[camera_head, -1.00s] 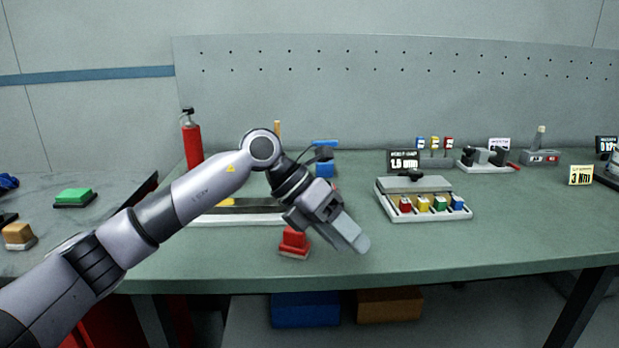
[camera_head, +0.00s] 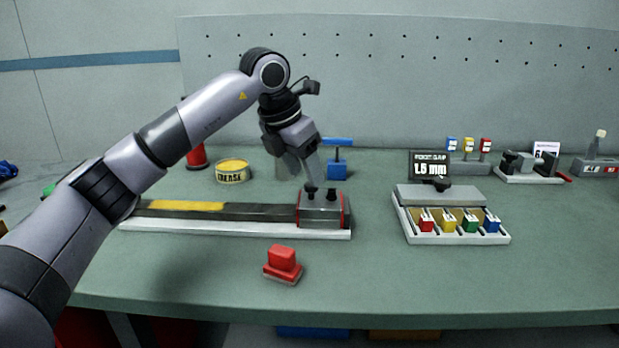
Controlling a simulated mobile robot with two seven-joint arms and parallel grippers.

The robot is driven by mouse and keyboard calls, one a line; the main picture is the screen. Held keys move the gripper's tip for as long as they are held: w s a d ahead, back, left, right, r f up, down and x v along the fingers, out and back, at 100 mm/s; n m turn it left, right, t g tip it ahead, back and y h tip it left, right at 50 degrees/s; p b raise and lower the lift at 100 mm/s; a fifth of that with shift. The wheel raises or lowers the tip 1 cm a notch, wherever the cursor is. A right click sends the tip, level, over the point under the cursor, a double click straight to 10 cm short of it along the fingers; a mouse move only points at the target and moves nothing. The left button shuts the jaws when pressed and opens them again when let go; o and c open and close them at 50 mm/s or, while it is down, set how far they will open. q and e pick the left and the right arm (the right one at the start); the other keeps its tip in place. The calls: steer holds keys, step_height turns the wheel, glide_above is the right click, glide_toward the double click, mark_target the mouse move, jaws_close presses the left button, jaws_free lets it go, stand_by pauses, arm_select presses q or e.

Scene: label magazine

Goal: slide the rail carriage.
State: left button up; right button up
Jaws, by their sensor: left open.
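The rail carriage (camera_head: 320,211) is a grey block with red edges and dark knobs on top. It sits at the right end of a dark rail (camera_head: 260,212) on a white base (camera_head: 235,228). A yellow strip (camera_head: 186,206) marks the rail's left part. My left gripper (camera_head: 302,168) is open, pointing down just above and slightly left of the carriage's knobs. It seems apart from them, though the depth is hard to judge. My left arm hides the rail's left end. My right gripper is not in view.
A red block (camera_head: 283,261) stands in front of the rail. A yellow grease tin (camera_head: 232,172) and a blue-handled item (camera_head: 337,167) stand behind it. A white tray with coloured pieces (camera_head: 452,238) lies to the right. The front of the bench is mostly clear.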

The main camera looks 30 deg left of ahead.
mark_target(308, 186)
arm_select(q)
steer(key=shift+x, duration=1.55)
steer(key=shift+r, duration=0.1)
jaws_close()
steer(key=shift+a, duration=0.15)
